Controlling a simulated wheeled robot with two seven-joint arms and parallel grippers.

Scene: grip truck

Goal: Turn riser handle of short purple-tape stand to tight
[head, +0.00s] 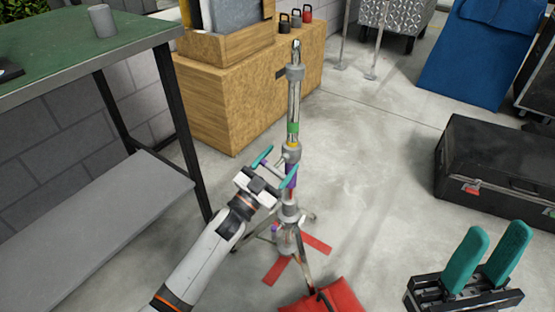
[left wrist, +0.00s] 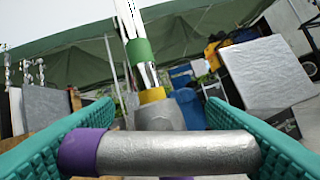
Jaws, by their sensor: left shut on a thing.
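The stand (head: 292,105) is a silver pole on tripod legs, with a green band, a yellow band and purple tape (head: 291,178). My left gripper (head: 276,164) is at the collar below the green band, its teal fingers either side of it. In the left wrist view, the grey riser handle (left wrist: 180,153) lies crosswise between the fingers, with a purple band (left wrist: 82,152) on its left end. The left finger meets the purple end and the right finger meets the other end. The handle is hidden in the head view. My right gripper (head: 490,260) is open and empty at lower right.
A green-topped table (head: 90,60) with a grey lower shelf stands left. A wooden crate (head: 225,100) is behind the stand. A red sandbag (head: 330,298) and red floor marks lie at its base. A black case (head: 500,170) is at right. Floor between is clear.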

